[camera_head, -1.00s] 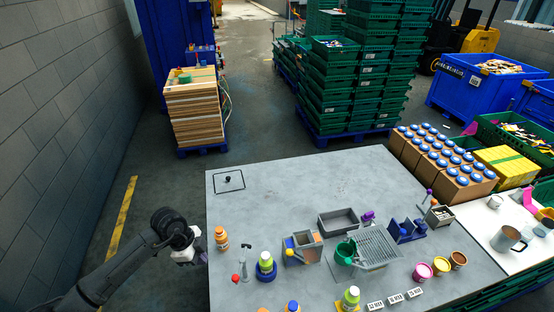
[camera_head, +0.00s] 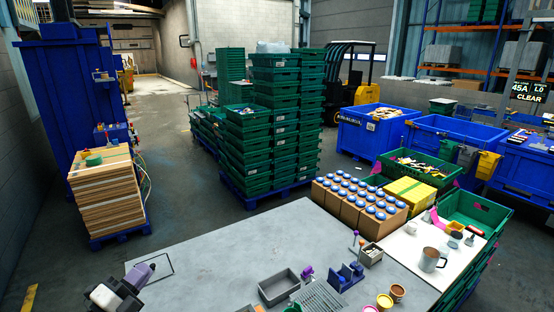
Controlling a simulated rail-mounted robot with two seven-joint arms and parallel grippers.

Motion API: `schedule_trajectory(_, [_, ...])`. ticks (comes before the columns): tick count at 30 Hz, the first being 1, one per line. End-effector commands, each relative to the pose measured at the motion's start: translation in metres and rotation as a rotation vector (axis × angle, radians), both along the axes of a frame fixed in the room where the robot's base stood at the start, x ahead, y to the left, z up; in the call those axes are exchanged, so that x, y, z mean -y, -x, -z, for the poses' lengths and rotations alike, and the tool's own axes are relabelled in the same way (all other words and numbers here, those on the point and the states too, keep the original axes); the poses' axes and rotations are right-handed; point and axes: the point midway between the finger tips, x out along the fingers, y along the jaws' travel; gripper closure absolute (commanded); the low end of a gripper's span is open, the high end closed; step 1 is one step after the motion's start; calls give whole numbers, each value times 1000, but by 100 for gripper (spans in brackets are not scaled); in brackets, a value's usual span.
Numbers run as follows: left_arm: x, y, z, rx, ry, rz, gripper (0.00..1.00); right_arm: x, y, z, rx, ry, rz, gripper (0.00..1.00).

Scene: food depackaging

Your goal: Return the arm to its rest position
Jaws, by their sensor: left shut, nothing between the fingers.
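My left gripper (camera_head: 148,268) is at the lower left of the head view, over the far left corner of the grey table (camera_head: 220,262). Its fingers are shut with nothing between them. It covers part of a black square outline (camera_head: 170,266) on the tabletop; I cannot tell whether it touches the table. Most of my left arm is below the picture. My right gripper is not in view.
A grey tray (camera_head: 279,288), a blue holder (camera_head: 346,277) and small cups (camera_head: 384,301) stand on the table's right part. Boxes of blue-lidded jars (camera_head: 358,203) adjoin it. The table's middle is bare.

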Motion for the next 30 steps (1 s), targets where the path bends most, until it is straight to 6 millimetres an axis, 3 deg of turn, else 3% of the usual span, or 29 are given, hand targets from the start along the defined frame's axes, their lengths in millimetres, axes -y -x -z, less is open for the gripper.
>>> schedule_trajectory(3, [-18, 7, -45, 154, 141, -181, 100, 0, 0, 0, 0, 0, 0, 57])
schedule_trajectory(6, [-36, 17, -68, 204, 273, -354, 100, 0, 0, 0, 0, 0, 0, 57])
schedule_trajectory(10, [-57, 33, -65, 131, 444, -583, 100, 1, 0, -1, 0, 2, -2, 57])
schedule_trajectory(14, [-61, 57, -26, -106, 593, -775, 100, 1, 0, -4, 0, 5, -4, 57])
schedule_trajectory(16, [-52, 77, 9, -301, 661, -850, 100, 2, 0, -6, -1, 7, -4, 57])
schedule_trajectory(21, [3, 151, 96, -824, 820, -880, 100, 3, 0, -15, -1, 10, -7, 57])
schedule_trajectory(25, [52, 214, 137, -1105, 931, -787, 100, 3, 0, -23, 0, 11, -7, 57])
schedule_trajectory(30, [76, 285, 179, -1295, 1032, -830, 100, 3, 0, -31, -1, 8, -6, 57])
